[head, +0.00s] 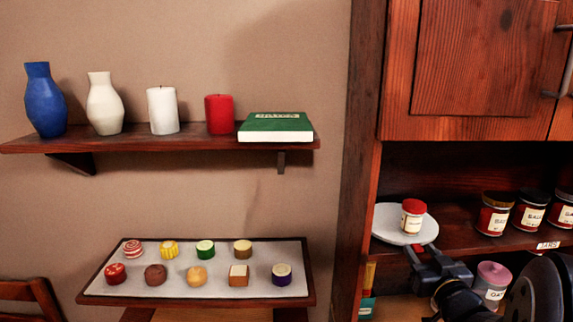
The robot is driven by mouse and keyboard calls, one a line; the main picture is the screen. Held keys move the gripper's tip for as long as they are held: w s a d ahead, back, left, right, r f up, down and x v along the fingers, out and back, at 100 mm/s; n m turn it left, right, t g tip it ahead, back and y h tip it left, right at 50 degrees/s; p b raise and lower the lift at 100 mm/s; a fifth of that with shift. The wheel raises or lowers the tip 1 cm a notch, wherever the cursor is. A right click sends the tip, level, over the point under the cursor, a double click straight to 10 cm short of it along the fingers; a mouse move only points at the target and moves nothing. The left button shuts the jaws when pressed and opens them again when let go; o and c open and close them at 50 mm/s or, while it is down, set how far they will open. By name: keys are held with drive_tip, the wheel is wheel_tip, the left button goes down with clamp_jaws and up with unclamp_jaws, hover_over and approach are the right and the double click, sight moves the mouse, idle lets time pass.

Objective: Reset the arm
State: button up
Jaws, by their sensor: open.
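My gripper (423,252), with a dark body and red fingertips, is at the lower right in the head view. It is open, with nothing seen between its fingers. It is in front of the cabinet shelf (462,240), at the lower edge of a white plate (385,222) in the picture. I cannot tell whether it touches the plate. A small jar with a red lid (413,208) stands upright on the plate, apart from the fingertips. My dark arm runs down to the bottom right and hides part of the lower shelf.
Several labelled jars (494,214) stand right on the same shelf. A pink-lidded jar (492,281) is below, close to my arm. The cabinet's side post (356,180) is left of my gripper. Further left are a tray (311,285) of small foods and a wall shelf (200,142).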

drive_tip(key=shift+w, duration=0.1)
drive_tip(key=shift+a+h, duration=0.3)
drive_tip(key=shift+d, duration=0.2)
